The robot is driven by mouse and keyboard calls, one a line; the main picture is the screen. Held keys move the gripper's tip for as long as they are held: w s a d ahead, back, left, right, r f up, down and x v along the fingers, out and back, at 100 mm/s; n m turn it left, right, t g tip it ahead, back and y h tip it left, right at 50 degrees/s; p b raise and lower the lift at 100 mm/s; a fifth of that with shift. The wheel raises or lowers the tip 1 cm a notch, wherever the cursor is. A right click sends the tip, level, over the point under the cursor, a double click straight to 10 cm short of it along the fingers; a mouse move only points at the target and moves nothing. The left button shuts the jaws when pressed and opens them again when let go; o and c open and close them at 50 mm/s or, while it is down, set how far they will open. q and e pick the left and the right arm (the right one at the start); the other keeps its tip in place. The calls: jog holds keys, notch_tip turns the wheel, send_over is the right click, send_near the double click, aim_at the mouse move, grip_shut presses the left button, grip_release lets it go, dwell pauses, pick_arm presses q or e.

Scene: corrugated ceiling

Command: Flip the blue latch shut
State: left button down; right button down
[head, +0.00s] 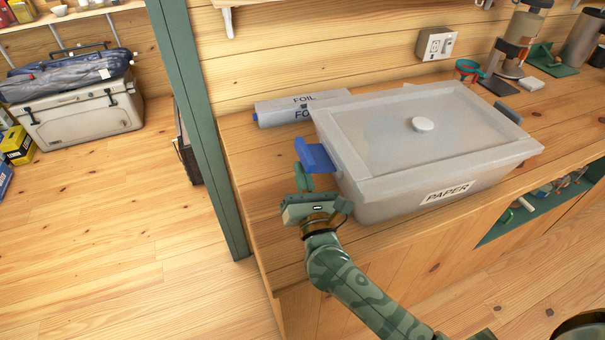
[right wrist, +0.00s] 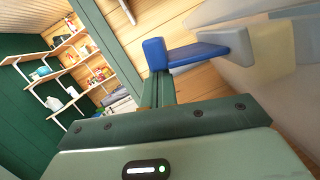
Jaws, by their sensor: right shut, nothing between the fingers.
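A translucent grey box (head: 370,195) with a lid and a PAPER label stands on the wooden counter. Its blue latch (head: 317,154) is on the box's left end and sticks outward, away from the wall. The latch also shows in the right wrist view (right wrist: 190,53), joined to a pale part of the box. My right gripper (head: 304,172) is shut and empty, just below and in front of the latch's outer end. In the right wrist view its green fingers (right wrist: 158,88) reach to the latch's outer end; I cannot tell whether they touch. My left gripper is not in view.
A FOIL box (head: 290,110) lies behind the PAPER box by the wall. A wall socket (head: 436,44), a teal-and-red item (head: 468,69) and a coffee device (head: 515,48) are at the back right. A green post (head: 198,110) stands left of the counter (head: 262,200).

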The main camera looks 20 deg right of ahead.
aim_at(306, 163)
jog(key=shift+r+m, duration=0.3)
jog(key=shift+m, duration=0.3)
jog(key=r+m+h, duration=0.1)
jog(key=m, duration=0.2)
jog(key=shift+r, duration=0.2)
jog(key=shift+r+m+g, duration=0.2)
jog(key=shift+m+g, duration=0.1)
jog(key=shift+d+r, duration=0.1)
jog(key=shift+r, duration=0.15)
jog(key=shift+d+r+m+h, duration=0.25)
jog(key=shift+r+m, duration=0.25)
jog(key=shift+m, duration=0.4)
jog(key=shift+d+r+h, duration=0.2)
jog(key=shift+r+h, duration=0.05)
jog(key=shift+r, duration=0.15)
jog(key=m, duration=0.1)
jog(key=d+r+m+g, duration=0.1)
jog(key=m, duration=0.1)
jog(key=shift+h, duration=0.3)
jog(key=shift+d+r, duration=0.2)
jog(key=shift+d, duration=0.1)
jog(key=shift+s+a, duration=0.1)
